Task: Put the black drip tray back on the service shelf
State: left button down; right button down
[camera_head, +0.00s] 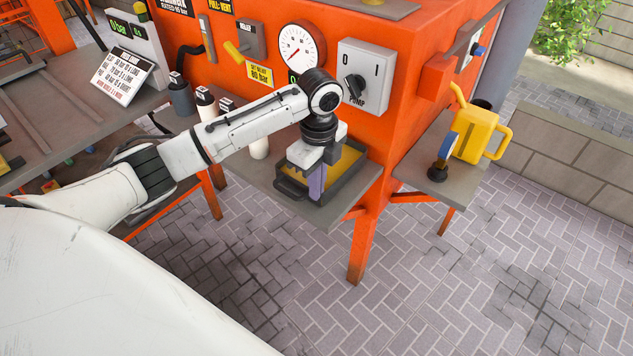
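The black drip tray (346,183) lies on a grey shelf (262,179) at the front of the orange machine. It has a dark rim, a handle (290,188) at its left front, and a yellow inside. My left gripper (318,163) points down over the tray. A purple upright piece (316,184) shows below the fingers and overlaps the tray's front wall. I cannot tell whether it is held or part of the gripper. The fingertips and any contact with the tray are unclear. My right gripper is out of view.
Several capped bottles (207,105) stand left of the tray, under my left arm. The orange machine (376,130) with a pump switch (362,77) rises behind. Paved floor lies in front.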

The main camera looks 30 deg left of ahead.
pick_arm(q)
jog(key=shift+f, duration=0.2)
dwell(0.5)
jog(key=c, duration=1.5)
grip_release()
jog(key=shift+f, duration=0.1)
jog(key=shift+c, duration=0.2)
jog(key=shift+r, duration=3.55)
